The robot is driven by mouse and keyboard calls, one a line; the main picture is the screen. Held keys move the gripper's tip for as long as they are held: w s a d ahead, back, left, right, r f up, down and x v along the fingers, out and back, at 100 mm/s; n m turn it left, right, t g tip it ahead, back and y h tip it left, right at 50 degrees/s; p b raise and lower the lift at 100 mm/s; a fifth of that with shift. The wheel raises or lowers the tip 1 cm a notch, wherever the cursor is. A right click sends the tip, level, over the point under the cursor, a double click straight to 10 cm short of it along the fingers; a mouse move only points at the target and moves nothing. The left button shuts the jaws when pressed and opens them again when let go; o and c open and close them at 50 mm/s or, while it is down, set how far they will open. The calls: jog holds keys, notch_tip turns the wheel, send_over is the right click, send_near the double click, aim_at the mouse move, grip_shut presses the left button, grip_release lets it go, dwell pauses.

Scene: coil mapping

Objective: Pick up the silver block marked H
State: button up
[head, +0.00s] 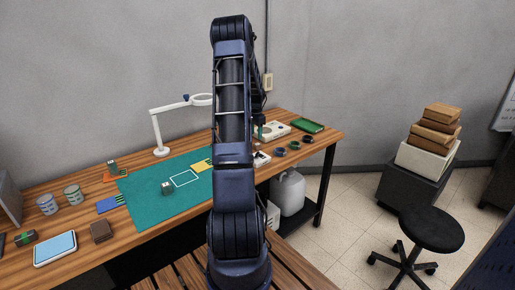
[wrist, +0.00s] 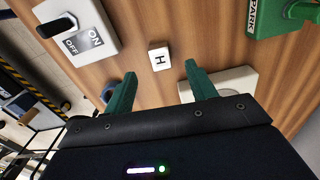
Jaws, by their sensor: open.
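The silver block marked H (wrist: 159,57) sits on the wooden tabletop in the wrist view, its pale top and black H facing up. My gripper (wrist: 161,82) is open, with its two green fingers apart and empty. In the picture the block shows just beyond the fingertips, between their lines; it is not held. In the head view my arm covers much of the middle, and I cannot make out the block there.
In the wrist view, a white ON/OFF switch box (wrist: 76,28) stands upper left, a green PARK piece (wrist: 283,17) upper right, and a pale box (wrist: 238,82) behind the right finger. The head view shows a green mat (head: 148,213), a magnifier lamp (head: 159,134) and a green tray (head: 307,125).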

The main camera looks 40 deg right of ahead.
aim_at(257, 144)
notch_tip(257, 144, down, 8)
jog(key=shift+s+d+r, duration=0.1)
jog(key=shift+d+r, duration=0.05)
jog(key=shift+r, duration=0.1)
jog(key=c, duration=1.1)
